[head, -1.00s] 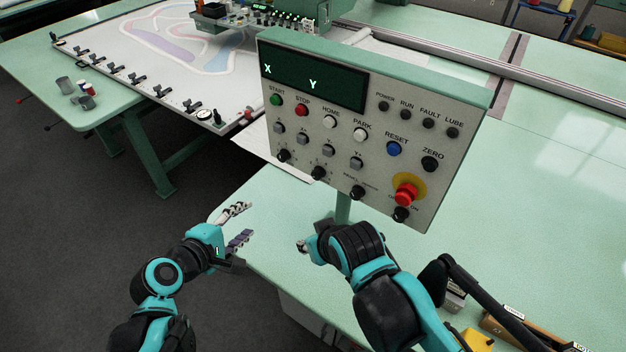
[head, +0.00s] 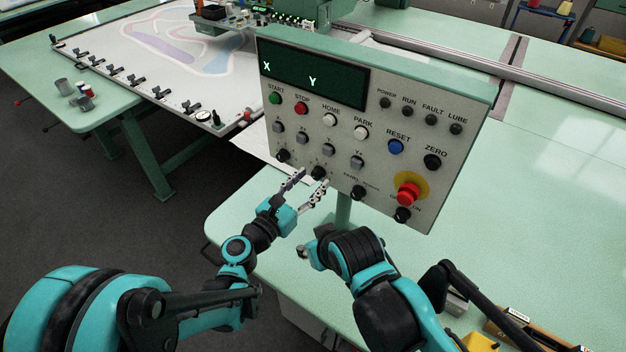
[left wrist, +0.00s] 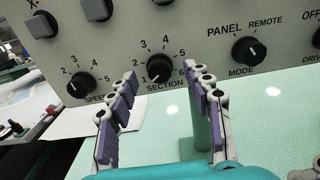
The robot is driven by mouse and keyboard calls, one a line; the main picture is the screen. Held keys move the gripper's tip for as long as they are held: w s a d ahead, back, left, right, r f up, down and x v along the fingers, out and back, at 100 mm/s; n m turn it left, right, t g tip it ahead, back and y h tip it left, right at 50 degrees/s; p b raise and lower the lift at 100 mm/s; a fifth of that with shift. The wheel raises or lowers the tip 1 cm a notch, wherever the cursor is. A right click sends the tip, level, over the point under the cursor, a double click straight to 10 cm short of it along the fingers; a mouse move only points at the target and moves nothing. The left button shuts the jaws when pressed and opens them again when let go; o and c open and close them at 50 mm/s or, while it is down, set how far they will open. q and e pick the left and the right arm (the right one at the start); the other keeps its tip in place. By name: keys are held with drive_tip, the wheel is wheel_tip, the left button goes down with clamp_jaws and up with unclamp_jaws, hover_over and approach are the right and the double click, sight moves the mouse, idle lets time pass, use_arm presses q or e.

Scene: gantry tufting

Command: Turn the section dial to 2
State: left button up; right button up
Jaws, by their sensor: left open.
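The section dial is a black knob on the grey control panel (head: 300,122), in the lower row; in the head view the section dial (head: 318,173) is beside my left gripper's fingertips. In the left wrist view the section dial (left wrist: 160,68) shows a scale around it, and its pale mark seems to point to the lower left, near where 1 would be. My left gripper (head: 313,178) is open, its two fingers (left wrist: 163,72) on either side of the dial in that view; I cannot tell whether they touch it. My right gripper (head: 304,250) is partly hidden by its arm.
The speed dial (left wrist: 79,84) is left of the section dial and the mode dial (left wrist: 246,50) is right of it. A red emergency button (head: 408,192) is at the panel's lower right. A green table (head: 530,210) lies beneath.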

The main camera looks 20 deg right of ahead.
use_arm(q)
drive_tip(key=shift+x, duration=0.85)
clamp_jaws()
drive_tip(key=shift+m, duration=0.4)
drive_tip(key=m+b, duration=0.1)
drive_tip(key=m, duration=0.3)
drive_tip(key=shift+b, duration=0.3)
drive_tip(key=m+b, duration=0.1)
drive_tip(key=m, duration=0.3)
drive_tip(key=shift+m, duration=0.7)
